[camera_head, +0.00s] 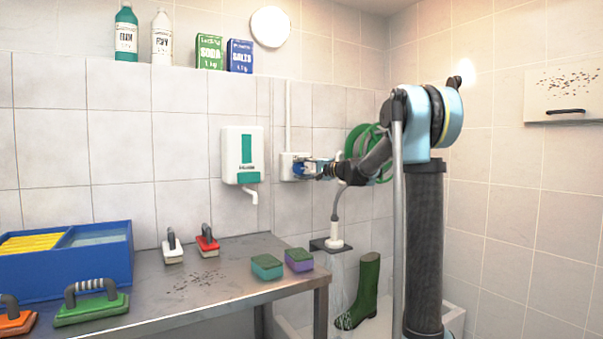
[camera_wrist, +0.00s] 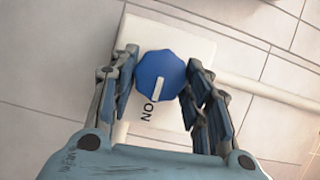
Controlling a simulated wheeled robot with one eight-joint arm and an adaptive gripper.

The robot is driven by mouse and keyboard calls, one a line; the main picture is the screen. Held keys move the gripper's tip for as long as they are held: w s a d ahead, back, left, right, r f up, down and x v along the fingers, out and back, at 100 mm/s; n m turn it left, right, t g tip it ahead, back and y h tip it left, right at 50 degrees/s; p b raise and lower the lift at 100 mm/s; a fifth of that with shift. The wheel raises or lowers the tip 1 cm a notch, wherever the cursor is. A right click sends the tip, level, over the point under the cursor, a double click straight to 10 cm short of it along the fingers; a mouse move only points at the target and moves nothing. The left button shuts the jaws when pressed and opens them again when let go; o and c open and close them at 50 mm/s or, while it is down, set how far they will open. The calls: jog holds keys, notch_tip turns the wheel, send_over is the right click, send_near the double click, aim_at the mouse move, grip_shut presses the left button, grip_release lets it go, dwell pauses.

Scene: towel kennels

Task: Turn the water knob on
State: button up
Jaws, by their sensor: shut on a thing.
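The water knob (camera_wrist: 160,75) is a blue faceted dial on a white wall box (camera_wrist: 172,40), with the word ON printed on the box. The white mark on the knob points toward ON. My gripper (camera_wrist: 160,88) is shut on the knob, with one finger on each side of it. In the head view, my gripper (camera_head: 308,168) reaches left to the white box (camera_head: 287,167) on the tiled wall; the knob is largely hidden there by the fingers.
A soap dispenser (camera_head: 241,155) hangs left of the box. A green hose (camera_head: 358,142) is behind my arm. A sprayer (camera_head: 334,240) sits above a green boot (camera_head: 368,283), with faint pale streaks below it. A metal table (camera_head: 200,290) holds sponges, brushes and a blue bin (camera_head: 100,262).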

jog(key=shift+d+f+m, duration=0.1)
jog(key=shift+f+m, duration=0.05)
jog(key=shift+m, duration=0.25)
jog(key=o, duration=1.1)
jog(key=shift+c, duration=0.2)
jog(key=v, duration=1.1)
jog(key=shift+s+d, duration=0.15)
jog(key=shift+d, duration=0.25)
jog(key=shift+f, duration=0.1)
